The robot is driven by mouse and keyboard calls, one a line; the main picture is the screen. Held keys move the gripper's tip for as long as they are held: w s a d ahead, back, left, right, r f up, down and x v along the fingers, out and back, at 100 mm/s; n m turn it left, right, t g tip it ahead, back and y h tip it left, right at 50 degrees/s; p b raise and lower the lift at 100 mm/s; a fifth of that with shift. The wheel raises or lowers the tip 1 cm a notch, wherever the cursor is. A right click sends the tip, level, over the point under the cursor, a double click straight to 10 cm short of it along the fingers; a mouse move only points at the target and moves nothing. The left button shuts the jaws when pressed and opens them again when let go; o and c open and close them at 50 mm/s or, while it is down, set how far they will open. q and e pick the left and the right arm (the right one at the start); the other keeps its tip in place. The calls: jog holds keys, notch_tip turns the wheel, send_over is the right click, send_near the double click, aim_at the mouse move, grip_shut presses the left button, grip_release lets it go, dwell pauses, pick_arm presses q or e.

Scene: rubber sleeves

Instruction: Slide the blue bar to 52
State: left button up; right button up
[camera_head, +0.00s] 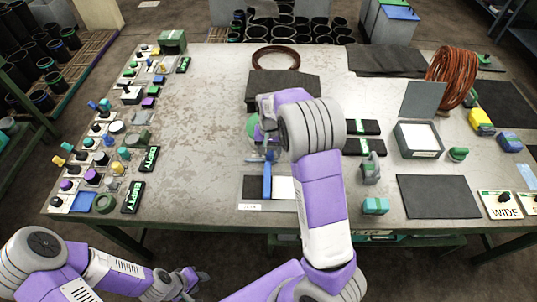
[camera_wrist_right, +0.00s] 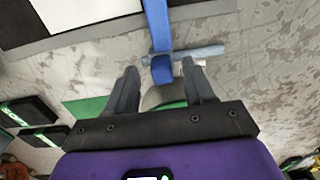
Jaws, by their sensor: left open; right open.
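In the right wrist view the blue bar (camera_wrist_right: 157,24) meets a grey-blue crosspiece (camera_wrist_right: 186,54) just beyond the fingertips. My right gripper (camera_wrist_right: 160,68) is open, its two fingers on either side of the line of the bar; I cannot tell if they touch it. In the head view my right arm partly covers the panel. A small white label (camera_head: 250,207) sits below the bar, its text unreadable. My left gripper (camera_head: 188,283) is open and empty, off the table's front edge.
A green ring-like part (camera_head: 252,127) sits beside my right wrist. Knobs and switches line the table's left side, with black EMPTY labels (camera_head: 133,197). A grey box (camera_head: 418,139), dark mat (camera_head: 438,197) and copper coil (camera_head: 451,78) are at right. The left-centre tabletop is clear.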

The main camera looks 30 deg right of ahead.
jog(key=shift+f, duration=1.45)
grip_shut()
